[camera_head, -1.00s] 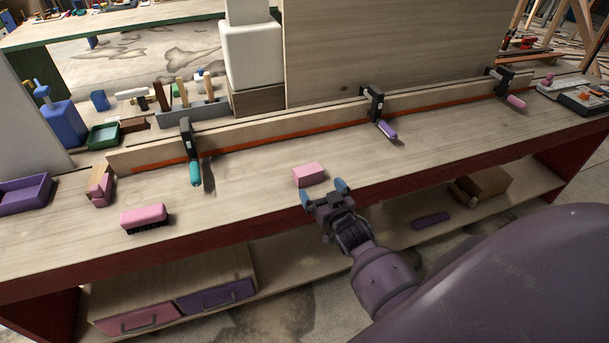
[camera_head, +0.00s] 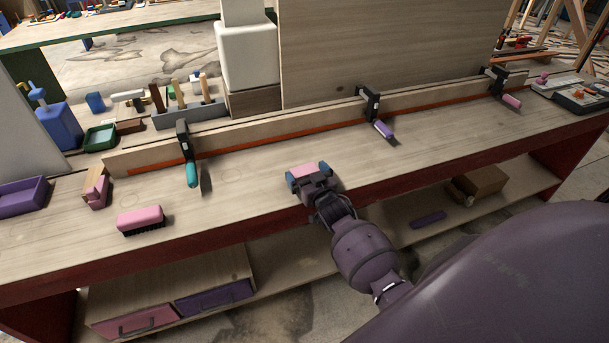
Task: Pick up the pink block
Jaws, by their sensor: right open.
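The pink block (camera_head: 304,170) lies on the workbench top near its front edge, left of the middle clamp. My right gripper (camera_head: 307,172) is at the block, open, with a blue fingertip on each side of it. The gripper body hides the block's near part, and I cannot tell whether the fingers touch it. My left gripper is not in view.
A pink brush (camera_head: 141,217) lies on the workbench (camera_head: 240,200) to the left. Clamps with a teal handle (camera_head: 192,174) and a purple handle (camera_head: 384,130) hold a long wooden strip (camera_head: 260,125) behind the block. The bench top right of the block is clear.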

